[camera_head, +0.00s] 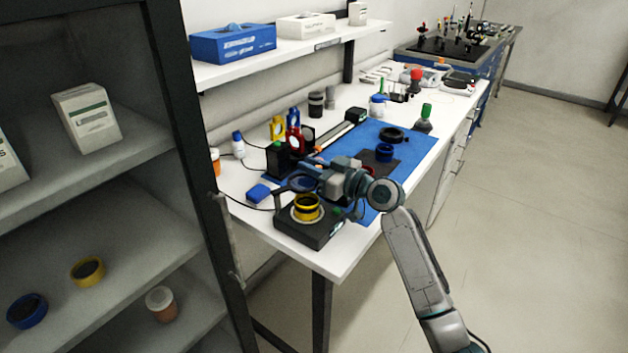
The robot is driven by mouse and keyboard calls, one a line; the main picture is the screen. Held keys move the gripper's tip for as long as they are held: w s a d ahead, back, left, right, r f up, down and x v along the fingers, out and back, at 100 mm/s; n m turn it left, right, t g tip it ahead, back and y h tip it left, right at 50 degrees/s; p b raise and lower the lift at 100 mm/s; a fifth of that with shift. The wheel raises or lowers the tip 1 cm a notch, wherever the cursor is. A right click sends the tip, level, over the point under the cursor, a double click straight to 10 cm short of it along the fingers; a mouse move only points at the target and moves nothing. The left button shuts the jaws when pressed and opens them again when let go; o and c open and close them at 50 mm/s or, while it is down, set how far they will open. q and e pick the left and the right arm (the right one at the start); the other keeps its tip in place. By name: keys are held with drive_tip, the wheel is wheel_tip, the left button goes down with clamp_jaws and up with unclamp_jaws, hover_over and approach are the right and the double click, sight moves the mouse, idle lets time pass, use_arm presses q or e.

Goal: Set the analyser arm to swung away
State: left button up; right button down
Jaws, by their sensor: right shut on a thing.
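A black bench instrument (310,232) stands at the near end of the white bench, with a yellow ring (307,207) on top of it. A thin dark arm (282,190) shows at the instrument's back left, above its base; I take it for the analyser arm. My right gripper (302,178) reaches in from the right over the back of the instrument. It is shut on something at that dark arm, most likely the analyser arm. The fingertips are small and partly hidden, so the exact contact is unclear. My left gripper is not in view.
A small blue box (258,193) sits left of the instrument. Yellow and red mounts crowd the back. A dark-framed shelf unit (232,250) stands at left; the floor at right is clear.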

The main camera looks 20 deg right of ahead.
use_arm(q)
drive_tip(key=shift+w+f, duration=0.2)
use_arm(e)
drive_tip(key=shift+f, duration=0.1)
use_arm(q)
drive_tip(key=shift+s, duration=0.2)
use_arm(e)
drive_tip(key=c, duration=1.5)
unclamp_jaws()
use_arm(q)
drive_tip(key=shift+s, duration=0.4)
use_arm(e)
drive_tip(key=shift+o, duration=0.6)
